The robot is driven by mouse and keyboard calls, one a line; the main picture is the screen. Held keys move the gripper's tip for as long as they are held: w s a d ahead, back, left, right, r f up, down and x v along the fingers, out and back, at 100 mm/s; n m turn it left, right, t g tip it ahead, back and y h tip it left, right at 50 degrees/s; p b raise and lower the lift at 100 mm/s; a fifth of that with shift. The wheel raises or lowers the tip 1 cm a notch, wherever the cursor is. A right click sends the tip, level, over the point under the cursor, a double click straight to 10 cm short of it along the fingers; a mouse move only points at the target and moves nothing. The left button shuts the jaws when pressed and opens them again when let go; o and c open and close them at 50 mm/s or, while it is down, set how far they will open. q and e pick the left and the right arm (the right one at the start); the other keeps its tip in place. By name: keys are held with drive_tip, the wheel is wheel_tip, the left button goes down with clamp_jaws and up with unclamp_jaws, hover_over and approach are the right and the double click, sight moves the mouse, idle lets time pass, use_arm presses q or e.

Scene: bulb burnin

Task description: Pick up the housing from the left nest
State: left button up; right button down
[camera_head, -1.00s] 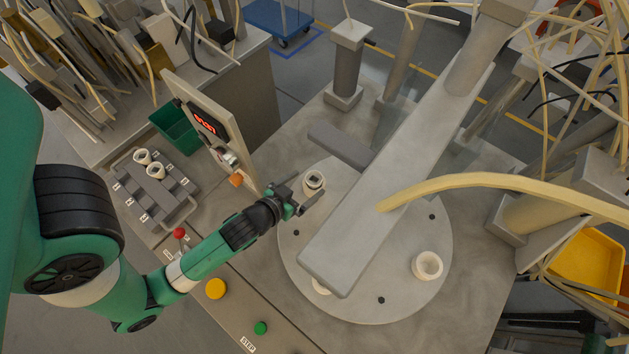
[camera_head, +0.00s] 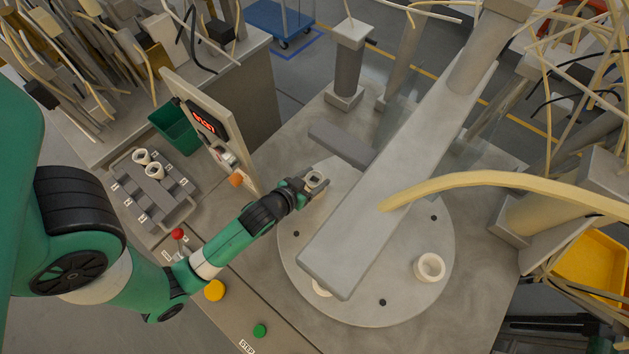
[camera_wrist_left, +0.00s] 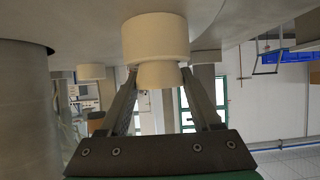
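The housing (camera_head: 315,179) is a cream ring-shaped part at the left side of the round grey plate (camera_head: 390,300). My left gripper (camera_head: 315,183) is at it, with one finger on each side. In the left wrist view, the housing (camera_wrist_left: 157,38) shows large, its wide part against the plate and its narrower part between the two fingers (camera_wrist_left: 160,80). The fingers look open, with only slim gaps beside the narrow part; contact is not clear. The nest under the housing is hidden. My right gripper is not in view.
A second cream housing (camera_head: 429,267) sits at the plate's right. A thick grey beam (camera_head: 390,190) crosses above the plate, close to my gripper's right. A display panel (camera_head: 212,130) stands behind my left arm. A grey rack (camera_head: 150,190) holds cream parts at left.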

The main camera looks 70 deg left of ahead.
use_arm(q)
drive_tip(key=c, duration=0.7)
drive_tip(key=shift+o, duration=0.2)
drive_tip(key=shift+r, duration=0.1)
drive_tip(key=shift+r+p, duration=0.3)
drive_tip(key=shift+r, duration=0.3)
drive_tip(key=s+d+r+p, duration=0.2)
drive_tip(key=d+r+p, duration=0.9)
drive_tip(key=p, duration=1.3)
drive_tip(key=d, duration=0.3)
drive_tip(key=shift+r, duration=0.35)
